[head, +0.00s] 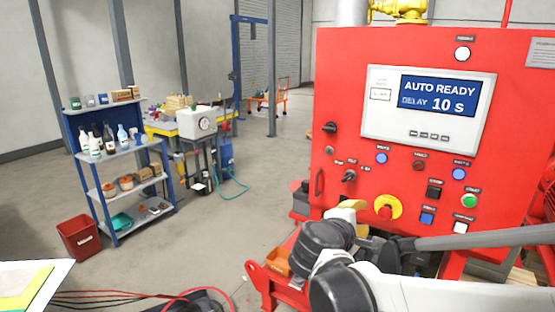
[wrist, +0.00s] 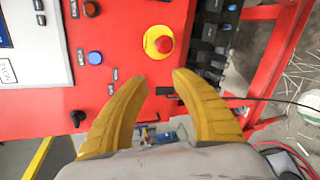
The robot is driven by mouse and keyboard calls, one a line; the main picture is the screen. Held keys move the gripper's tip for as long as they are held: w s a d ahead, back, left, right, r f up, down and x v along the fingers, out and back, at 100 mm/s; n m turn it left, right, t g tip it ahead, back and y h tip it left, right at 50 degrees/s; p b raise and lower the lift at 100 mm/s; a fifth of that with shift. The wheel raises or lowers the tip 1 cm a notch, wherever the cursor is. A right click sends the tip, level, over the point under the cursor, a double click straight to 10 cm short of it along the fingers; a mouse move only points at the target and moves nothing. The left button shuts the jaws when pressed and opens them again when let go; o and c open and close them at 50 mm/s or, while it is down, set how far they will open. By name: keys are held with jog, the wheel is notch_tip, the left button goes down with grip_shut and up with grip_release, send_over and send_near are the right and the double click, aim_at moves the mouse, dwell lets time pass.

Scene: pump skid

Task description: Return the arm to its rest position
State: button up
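In the wrist view my gripper (wrist: 161,80) shows two yellow fingers spread apart, with nothing between them. It is in front of the red control panel (wrist: 125,30), below the red emergency stop button with its yellow collar (wrist: 162,43). In the head view my arm (head: 330,255) reaches in from the lower right, low in front of the red panel (head: 335,85). Only a bit of yellow finger shows there; the arm hides most of the gripper. I cannot tell whether the fingers touch the panel.
The panel screen (head: 438,96) reads "AUTO READY, DELAY 10 s". Knobs and buttons surround the emergency stop (head: 386,210). A blue-framed shelf (head: 125,185) with bottles and a red bin (head: 80,238) stand left. Open floor (head: 225,215) lies between shelf and panel. Hoses lie at lower left.

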jog(key=s+a+f+m+g+y, duration=0.1)
jog(key=s+f+m+y, duration=0.2)
jog(key=s, duration=0.4)
jog(key=s+a+f+m+g+y, duration=0.1)
jog(key=s+f+m+y, duration=0.2)
jog(key=s+m, duration=0.3)
jog(key=s+a+f+m+g+y, duration=0.2)
jog(key=s+m, duration=0.2)
jog(key=s, duration=0.4)
jog(key=shift+s+f+m+y, duration=0.3)
jog(key=shift+f+m+y, duration=0.1)
